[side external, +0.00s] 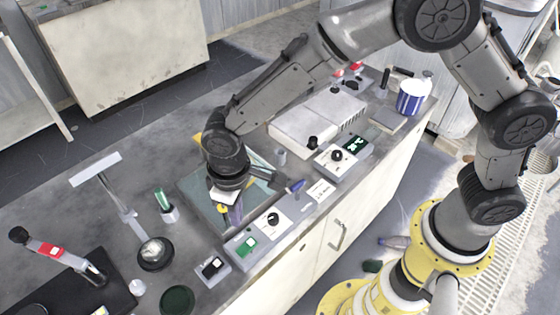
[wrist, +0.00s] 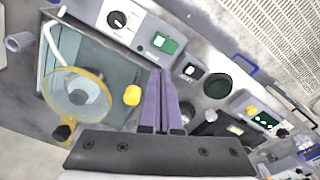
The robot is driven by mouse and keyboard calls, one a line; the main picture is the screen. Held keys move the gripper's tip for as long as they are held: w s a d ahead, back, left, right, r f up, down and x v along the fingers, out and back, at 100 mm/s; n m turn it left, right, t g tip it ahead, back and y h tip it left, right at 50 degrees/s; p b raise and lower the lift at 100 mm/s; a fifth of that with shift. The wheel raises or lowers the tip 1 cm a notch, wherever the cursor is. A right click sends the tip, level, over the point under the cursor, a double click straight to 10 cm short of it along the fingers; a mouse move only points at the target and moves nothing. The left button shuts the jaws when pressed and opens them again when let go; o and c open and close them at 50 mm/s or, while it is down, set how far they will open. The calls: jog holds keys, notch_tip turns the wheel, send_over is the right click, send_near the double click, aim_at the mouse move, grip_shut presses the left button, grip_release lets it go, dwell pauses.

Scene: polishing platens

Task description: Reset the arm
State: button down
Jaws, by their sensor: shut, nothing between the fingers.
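My gripper (side external: 236,212) is shut and empty, with its purple fingers pointing down over the polishing machine at the middle of the bench. It also shows in the wrist view (wrist: 163,75), where the two fingers lie side by side. A glass-like round platen with a yellow rim (wrist: 77,95) sits left of the fingers in the wrist view. A yellow knob (wrist: 132,95) shows close to the fingers. My arm reaches from the yellow base at the right over the bench. I cannot tell whether the fingertips touch anything.
A second control box (side external: 343,154) is farther right. A lamp-like stand (side external: 130,218), a green bottle (side external: 165,205) and a blue-white tub (side external: 411,97) stand around. The bench's back left is clear.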

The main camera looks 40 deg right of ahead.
jog(key=w+d+r+m+t+y, duration=0.15)
jog(key=d+r+m+t, duration=0.25)
jog(key=d+r, duration=1.4)
jog(key=s+d+r+m+t, duration=0.2)
jog(key=s+d+r, duration=0.4)
jog(key=s+d, duration=0.15)
jog(key=s+d+f+h, duration=0.1)
jog(key=s+d+f, duration=0.2)
jog(key=s, duration=0.8)
notch_tip(320, 180, down, 2)
jog(key=shift+d+n+g+h, duration=0.15)
jog(key=shift+n+g+h, duration=0.15)
jog(key=shift+h, duration=0.05)
